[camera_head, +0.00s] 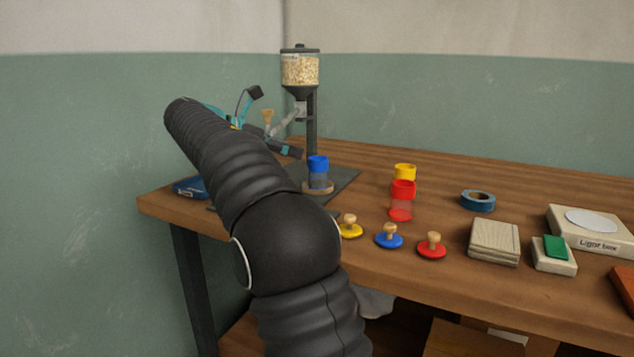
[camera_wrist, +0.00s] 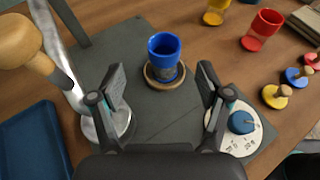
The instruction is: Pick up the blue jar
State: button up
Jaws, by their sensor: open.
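The blue jar (camera_head: 318,171) has a blue upper part and a clear lower part. It stands upright on a round wooden disc (camera_head: 318,187) on a dark grey mat, below the grain dispenser. In the wrist view the jar (camera_wrist: 164,55) is ahead of my gripper (camera_wrist: 160,88), roughly centred between the two fingers and beyond their tips. My gripper is open and empty, and the fingers are apart from the jar. In the head view my arm hides part of the mat, and my gripper (camera_head: 292,150) shows left of the jar.
The dispenser (camera_head: 300,70) stands behind the jar. A dial (camera_wrist: 242,122) sits by the right finger, a blue tray (camera_wrist: 32,142) at left. Red (camera_head: 402,200) and yellow (camera_head: 405,171) jars and several knobbed discs (camera_head: 389,236) stand right. A tape roll (camera_head: 478,200) lies farther right.

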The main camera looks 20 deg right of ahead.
aim_at(319, 159)
jog(key=x, duration=0.4)
jog(key=shift+s+f+b+x, duration=0.15)
jog(key=shift+b+x, duration=0.35)
jog(key=shift+x, duration=0.8)
jog(key=shift+s+f+b+x, duration=0.15)
jog(key=shift+b+x, duration=0.3)
jog(key=shift+x, duration=0.9)
jog(key=shift+a, duration=0.15)
jog(key=c, duration=1.4)
